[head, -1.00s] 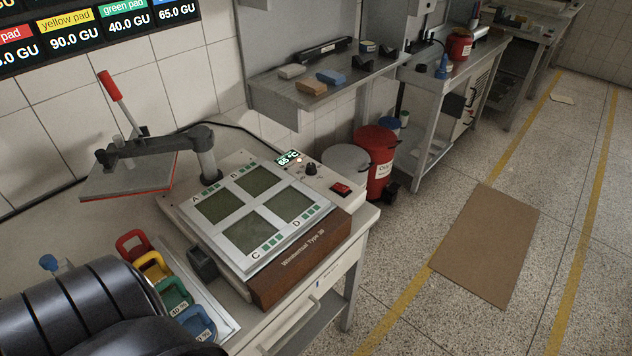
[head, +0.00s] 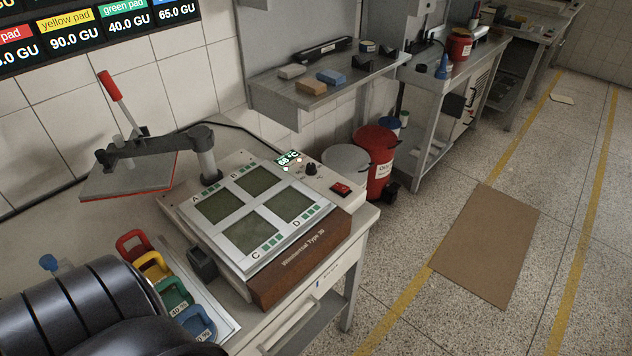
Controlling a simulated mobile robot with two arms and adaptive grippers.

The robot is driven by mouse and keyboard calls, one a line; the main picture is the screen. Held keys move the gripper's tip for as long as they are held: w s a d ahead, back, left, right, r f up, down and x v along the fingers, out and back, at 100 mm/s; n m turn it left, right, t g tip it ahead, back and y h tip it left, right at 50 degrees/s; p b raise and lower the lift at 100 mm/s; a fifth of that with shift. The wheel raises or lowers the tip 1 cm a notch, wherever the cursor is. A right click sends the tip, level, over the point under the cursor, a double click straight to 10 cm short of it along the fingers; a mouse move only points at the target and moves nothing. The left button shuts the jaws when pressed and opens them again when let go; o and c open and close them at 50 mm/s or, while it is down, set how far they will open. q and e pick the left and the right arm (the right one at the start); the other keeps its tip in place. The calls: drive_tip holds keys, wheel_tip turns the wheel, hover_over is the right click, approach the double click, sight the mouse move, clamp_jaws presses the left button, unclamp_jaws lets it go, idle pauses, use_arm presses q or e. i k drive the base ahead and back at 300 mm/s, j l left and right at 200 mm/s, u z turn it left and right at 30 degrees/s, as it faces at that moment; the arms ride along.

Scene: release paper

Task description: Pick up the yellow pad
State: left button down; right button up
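The yellow pad (head: 155,265) lies in a row of coloured pads on a white tray at the lower left of the table. The red pad (head: 133,244) is behind it and the green pad (head: 175,295) is in front of it. The blue pad (head: 197,322) is nearest. Each pad has a loop-shaped handle. My dark arm, at the lower left, hides part of the yellow pad and of the row. Neither gripper's fingers show in the head view.
A heat press with four plates marked A to D (head: 250,209) stands right of the pads. Its raised lid (head: 128,178) with a red-tipped lever hangs over the table at left. A small dark block (head: 202,263) sits between pads and press. A shelf (head: 290,108) is behind.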

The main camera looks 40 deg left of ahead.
sight(157, 274)
drive_tip(key=u, duration=2.25)
